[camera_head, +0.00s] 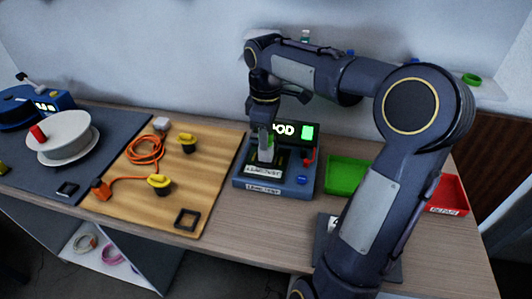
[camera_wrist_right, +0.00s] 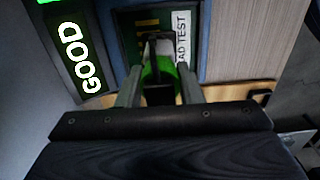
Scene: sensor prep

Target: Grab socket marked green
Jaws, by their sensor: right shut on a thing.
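My right gripper (camera_head: 265,146) reaches down over the test station (camera_head: 243,183), a blue-grey box with a lit "GOOD" screen and a green light. In the right wrist view, the gripper (camera_wrist_right: 160,72) is shut on a dark socket (camera_wrist_right: 158,95) with green around it, between the two fingers. The socket is at the station's slot, by the "LOAD TEST" label; I cannot tell whether it still touches the slot. In the head view the gripper largely hides it. My left gripper is not in view.
A green tray (camera_head: 345,175) and a red "REPAIR" tray (camera_head: 452,194) stand right of the station. Yellow-and-black parts (camera_head: 159,184) and an orange cable (camera_head: 145,150) lie on the wooden board (camera_head: 205,205). A white round stand (camera_head: 62,134) is at left. My right arm covers the table's right side.

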